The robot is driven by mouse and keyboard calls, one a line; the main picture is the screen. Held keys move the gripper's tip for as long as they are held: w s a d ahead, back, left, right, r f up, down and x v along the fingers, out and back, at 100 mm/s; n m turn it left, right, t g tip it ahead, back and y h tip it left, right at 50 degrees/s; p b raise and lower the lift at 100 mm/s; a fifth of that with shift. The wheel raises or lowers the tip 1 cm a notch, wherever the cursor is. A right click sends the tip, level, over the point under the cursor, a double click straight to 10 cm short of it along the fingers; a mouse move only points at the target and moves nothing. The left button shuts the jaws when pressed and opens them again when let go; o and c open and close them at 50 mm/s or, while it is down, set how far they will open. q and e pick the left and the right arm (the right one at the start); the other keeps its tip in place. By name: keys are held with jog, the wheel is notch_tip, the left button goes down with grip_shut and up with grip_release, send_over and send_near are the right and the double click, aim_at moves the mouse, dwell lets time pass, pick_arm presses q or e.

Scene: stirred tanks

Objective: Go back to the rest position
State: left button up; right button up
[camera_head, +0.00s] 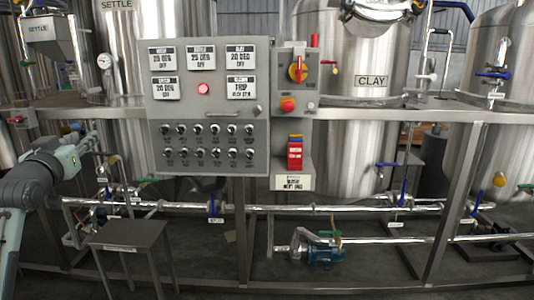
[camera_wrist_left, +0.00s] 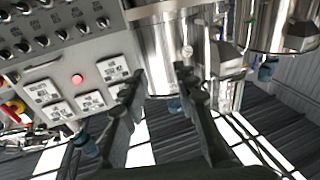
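My left arm comes in from the left edge of the head view. My left gripper (camera_head: 96,147) is in front of the tanks, left of the grey control panel (camera_head: 207,125). In the left wrist view the two dark fingers of this gripper (camera_wrist_left: 158,85) stand apart, with nothing between them. The panel also shows in the left wrist view (camera_wrist_left: 62,62), tilted, to the left of the fingers. My right arm and right gripper are in neither view.
A tank labelled CLAY (camera_head: 370,120) stands behind the panel's right side. A red-yellow switch (camera_head: 298,69) sits beside the panel. A small grey table (camera_head: 126,235) is low at the left. Pipes with blue valves (camera_head: 212,204) and a blue pump (camera_head: 322,253) run near the floor.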

pick_arm(q)
jog(key=s+a+r+m+y, duration=0.1)
jog(key=s+a+r+y, duration=0.1)
jog(key=a+r, duration=0.35)
jog(key=s+a+f+m+g, duration=0.1)
jog(key=s+f+g, duration=0.2)
jog(key=f, duration=1.1)
jog(key=s+f+m+g, duration=0.1)
jog(key=s+f+g, duration=0.1)
jog(key=f, duration=1.3)
jog(key=s+a+f+m+g, duration=0.1)
jog(key=s+f+g, duration=0.2)
jog(key=f, duration=1.1)
jog(key=s+f+m+g, duration=0.3)
jog(key=s+f+g, duration=0.4)
jog(key=s+f, duration=2.05)
jog(key=s+d+f+n+h, duration=0.1)
jog(key=d+f+h, duration=0.1)
jog(key=d, duration=0.8)
jog(key=s+d+f+n+h, duration=0.1)
jog(key=d+f+h, duration=0.1)
jog(key=d, duration=0.9)
jog(key=shift+s+d+f+n+g, duration=0.25)
jog(key=shift+s+f+n+g, duration=0.05)
jog(key=shift+s+f+g, duration=0.1)
